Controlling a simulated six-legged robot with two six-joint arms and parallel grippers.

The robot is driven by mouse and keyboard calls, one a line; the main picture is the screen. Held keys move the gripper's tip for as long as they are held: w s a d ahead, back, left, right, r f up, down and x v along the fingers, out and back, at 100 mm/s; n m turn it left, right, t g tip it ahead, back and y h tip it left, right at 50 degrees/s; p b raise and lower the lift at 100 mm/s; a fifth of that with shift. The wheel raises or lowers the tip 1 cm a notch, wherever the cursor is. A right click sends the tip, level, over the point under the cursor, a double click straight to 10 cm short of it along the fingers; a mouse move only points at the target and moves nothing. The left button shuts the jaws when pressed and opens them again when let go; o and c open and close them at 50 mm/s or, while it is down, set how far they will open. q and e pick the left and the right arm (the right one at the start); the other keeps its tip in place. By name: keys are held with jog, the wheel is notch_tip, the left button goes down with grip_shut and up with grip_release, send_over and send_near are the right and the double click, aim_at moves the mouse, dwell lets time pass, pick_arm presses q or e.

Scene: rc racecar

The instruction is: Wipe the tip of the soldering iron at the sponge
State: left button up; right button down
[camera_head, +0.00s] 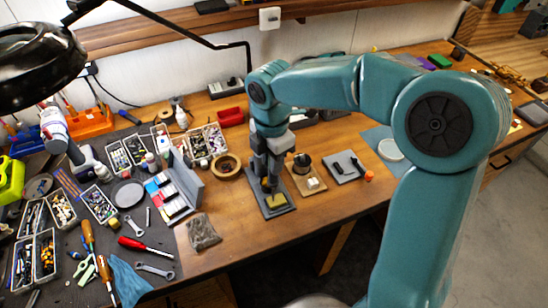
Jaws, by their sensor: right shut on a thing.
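My right arm comes in from the right, and its gripper (268,183) points down over a dark rectangular tray (285,209) on the wooden bench. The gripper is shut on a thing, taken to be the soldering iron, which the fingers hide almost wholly. The yellow sponge (276,202) lies in the tray, just below and in front of the fingertips. I cannot tell whether the iron's tip touches the sponge.
A wooden stand with a dark cup (303,163) and a grey plate with dark parts (346,167) are right of the tray. A tape-like ring (225,166) and grey open box (187,178) are left.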

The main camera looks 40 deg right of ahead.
jog(key=shift+s+d, duration=0.25)
jog(key=shift+d, duration=0.85)
dwell(1.5)
jog(key=shift+p, duration=0.3)
notch_tip(320, 180, up, 6)
jog(key=p, duration=0.2)
dwell(0.5)
